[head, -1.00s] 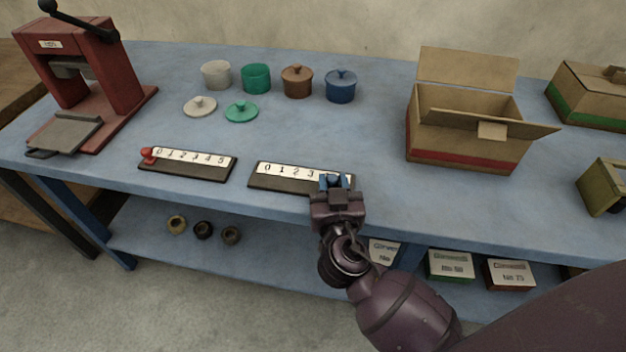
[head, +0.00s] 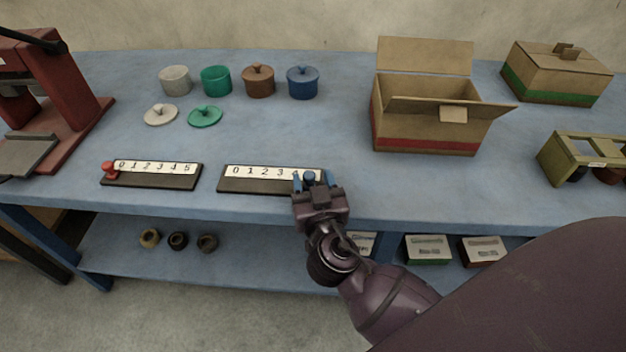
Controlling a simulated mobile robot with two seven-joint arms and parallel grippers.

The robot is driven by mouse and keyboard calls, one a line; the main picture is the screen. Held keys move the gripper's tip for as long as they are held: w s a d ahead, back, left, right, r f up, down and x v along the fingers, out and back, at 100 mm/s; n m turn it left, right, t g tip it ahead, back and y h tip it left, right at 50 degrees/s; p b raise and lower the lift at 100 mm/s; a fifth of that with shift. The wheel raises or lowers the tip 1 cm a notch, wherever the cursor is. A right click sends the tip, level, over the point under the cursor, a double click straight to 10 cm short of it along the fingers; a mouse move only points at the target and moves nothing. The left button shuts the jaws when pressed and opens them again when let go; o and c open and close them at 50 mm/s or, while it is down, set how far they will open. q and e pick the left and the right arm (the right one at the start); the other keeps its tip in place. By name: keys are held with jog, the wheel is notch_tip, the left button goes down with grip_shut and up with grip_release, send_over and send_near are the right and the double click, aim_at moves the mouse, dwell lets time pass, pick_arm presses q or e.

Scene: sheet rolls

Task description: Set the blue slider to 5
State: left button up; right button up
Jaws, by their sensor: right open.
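The blue slider's dark board (head: 245,187) lies near the table's front edge, with a white number strip reading 0, 1, 2, 3 from the left. Its blue knob (head: 309,177) is near the right end of the strip. My right gripper (head: 312,182) is open, with its fingers on either side of the knob. The gripper and knob hide the higher numbers, so I cannot read the exact setting. My left gripper is not in view.
A second slider board (head: 150,182) with a red knob (head: 109,169) at its 0 end lies to the left. Small pots and lids stand behind. An open carton (head: 425,135) is at the back right, a red press (head: 65,90) at far left. Free table lies right of my gripper.

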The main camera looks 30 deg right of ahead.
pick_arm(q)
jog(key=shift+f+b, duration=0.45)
pick_arm(e)
jog(key=v, duration=1)
jog(key=shift+s, duration=0.25)
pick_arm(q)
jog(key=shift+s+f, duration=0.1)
pick_arm(e)
jog(key=shift+a, duration=0.1)
notch_tip(320, 180, down, 9)
jog(key=s+n+g+y+p, duration=0.2)
jog(key=n+g+y, duration=0.2)
jog(key=n+y, duration=0.25)
pick_arm(q)
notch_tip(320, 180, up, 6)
jog(key=p, duration=0.5)
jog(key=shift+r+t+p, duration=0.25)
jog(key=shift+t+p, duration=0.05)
jog(key=shift+p, duration=0.05)
pick_arm(e)
jog(key=s+d+f+m+g, duration=0.1)
jog(key=s+d+f+g, duration=0.1)
jog(key=s+d, duration=0.6)
jog(key=shift+s+h, duration=0.35)
jog(key=shift+s, duration=0.85)
